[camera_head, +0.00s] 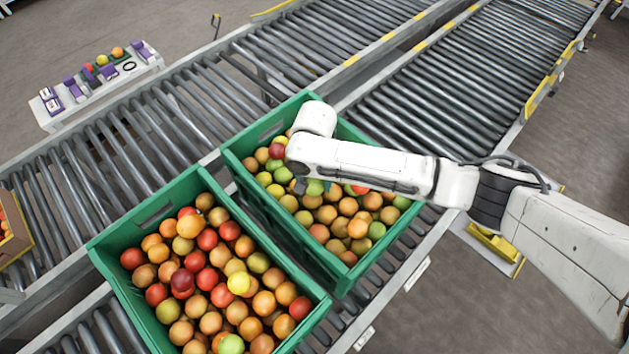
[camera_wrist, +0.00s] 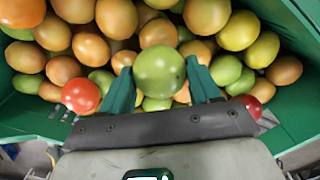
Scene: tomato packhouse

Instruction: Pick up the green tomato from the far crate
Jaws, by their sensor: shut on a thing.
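The far crate (camera_head: 338,266) is green and full of orange, green and red tomatoes; my arm reaches over it from the right. In the wrist view, my gripper (camera_wrist: 160,85) has its two teal fingers shut on a green tomato (camera_wrist: 160,68), one finger on each side. Other tomatoes fill the view behind and around it. I cannot tell whether the held tomato is clear of those beneath. In the head view, the arm largely hides the fingers and the held tomato. The crate's green wall (camera_wrist: 22,112) shows in the wrist view.
A near green crate (camera_head: 118,270) of mixed tomatoes stands beside the far crate at its lower left. Roller conveyors (camera_head: 463,85) run behind both. A white side table (camera_head: 100,88) with small items stands at upper left. A brown box (camera_head: 14,240) is at the left edge.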

